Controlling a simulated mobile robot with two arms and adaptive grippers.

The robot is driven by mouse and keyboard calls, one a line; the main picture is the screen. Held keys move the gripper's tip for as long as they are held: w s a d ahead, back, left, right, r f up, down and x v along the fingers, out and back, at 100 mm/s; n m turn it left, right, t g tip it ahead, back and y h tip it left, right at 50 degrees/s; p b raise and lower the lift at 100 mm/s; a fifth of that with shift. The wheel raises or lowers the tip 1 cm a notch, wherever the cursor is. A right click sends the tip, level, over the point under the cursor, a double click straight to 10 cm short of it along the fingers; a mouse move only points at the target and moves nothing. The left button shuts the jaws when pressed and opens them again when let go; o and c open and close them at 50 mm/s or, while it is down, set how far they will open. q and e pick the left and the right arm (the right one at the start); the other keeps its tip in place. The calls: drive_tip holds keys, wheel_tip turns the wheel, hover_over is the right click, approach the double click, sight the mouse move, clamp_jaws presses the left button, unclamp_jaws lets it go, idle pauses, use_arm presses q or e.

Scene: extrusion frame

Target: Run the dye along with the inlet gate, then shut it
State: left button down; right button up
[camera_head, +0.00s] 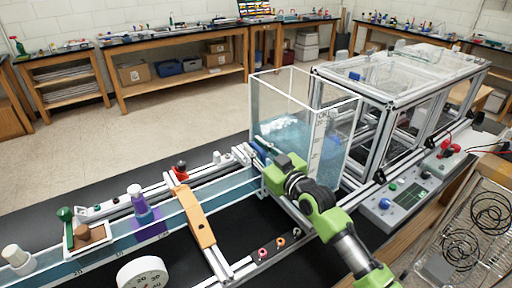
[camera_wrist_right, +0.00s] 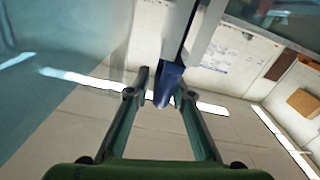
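The long clear flume channel (camera_head: 105,258) runs from lower left to the water tank (camera_head: 340,135), which holds blue water. My right gripper (camera_head: 258,152) is at the tank's near left corner, where the channel meets it. In the right wrist view, the two fingers of this gripper (camera_wrist_right: 160,88) stand apart on either side of a blue handle (camera_wrist_right: 168,82) below a pale upright bar. The handle may be the inlet gate's; the gate plate is hidden. My left gripper is not in view.
An orange bridge piece (camera_head: 196,215) crosses the channel. A white dial (camera_head: 143,273) stands in front, and a green-topped post (camera_head: 66,215) is at left. A control box (camera_head: 405,198) and wire rack (camera_head: 465,235) lie right of my arm.

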clamp_jaws()
drive_tip(key=shift+r+p, duration=0.55)
drive_tip(key=shift+r, duration=0.4)
drive_tip(key=shift+o, duration=2.3)
unclamp_jaws()
drive_tip(key=shift+d+f, duration=0.1)
drive_tip(key=v, duration=1.2)
